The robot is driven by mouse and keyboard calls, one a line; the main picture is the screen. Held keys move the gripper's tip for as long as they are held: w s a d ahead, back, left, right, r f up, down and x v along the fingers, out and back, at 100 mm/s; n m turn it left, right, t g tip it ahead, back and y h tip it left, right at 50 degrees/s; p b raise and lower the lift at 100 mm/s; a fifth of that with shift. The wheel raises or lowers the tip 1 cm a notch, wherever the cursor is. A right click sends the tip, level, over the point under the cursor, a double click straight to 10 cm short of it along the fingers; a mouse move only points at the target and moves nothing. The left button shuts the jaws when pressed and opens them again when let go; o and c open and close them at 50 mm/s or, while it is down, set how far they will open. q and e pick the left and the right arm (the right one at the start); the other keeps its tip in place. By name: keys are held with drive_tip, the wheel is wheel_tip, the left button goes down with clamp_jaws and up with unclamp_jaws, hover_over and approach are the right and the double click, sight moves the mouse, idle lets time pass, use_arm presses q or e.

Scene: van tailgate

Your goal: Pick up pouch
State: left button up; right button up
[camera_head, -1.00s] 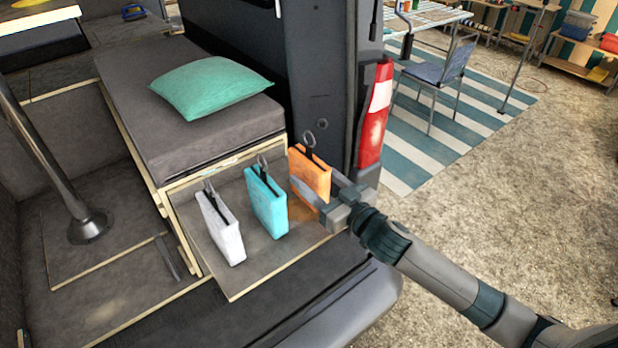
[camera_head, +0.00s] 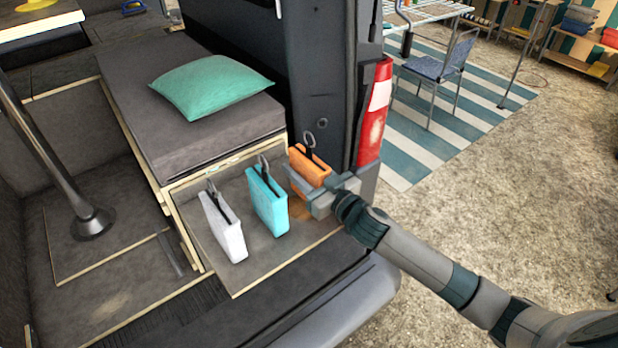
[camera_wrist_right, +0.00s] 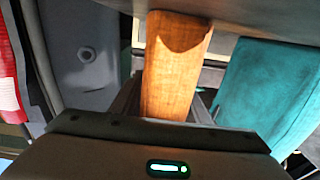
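The orange pouch (camera_head: 312,167) stands upright at the right end of the shelf, with a dark strap and metal ring on top. My right gripper (camera_head: 316,186) reaches in from the right, its fingers on either side of the pouch's lower part. In the right wrist view the orange pouch (camera_wrist_right: 177,70) stands between the open fingers; whether they touch it is hard to tell. Its lower part is hidden by the gripper in the head view. A teal pouch (camera_head: 268,203) and a white pouch (camera_head: 224,228) stand to its left. My left gripper is not in view.
The pouches stand on a grey wood-edged shelf (camera_head: 243,278) at the van's rear. A grey cushioned bench (camera_head: 185,125) with a green pillow (camera_head: 210,86) lies behind. The red and white tail light (camera_head: 374,112) and van pillar rise close to my right gripper.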

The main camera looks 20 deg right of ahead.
sight(301, 155)
drive_tip(key=c, duration=0.8)
drive_tip(key=shift+r, duration=0.15)
drive_tip(key=shift+r, duration=0.55)
wheel_tip(301, 155, up, 2)
drive_tip(key=shift+r+b, duration=0.25)
drive_tip(key=shift+b, duration=0.4)
drive_tip(key=d+r+b, duration=0.3)
drive_tip(key=d+r, duration=0.4)
drive_tip(key=d, duration=0.4)
drive_tip(key=shift+w+d+b, duration=0.3)
drive_tip(key=shift+w+b, duration=0.1)
drive_tip(key=shift+w, duration=0.05)
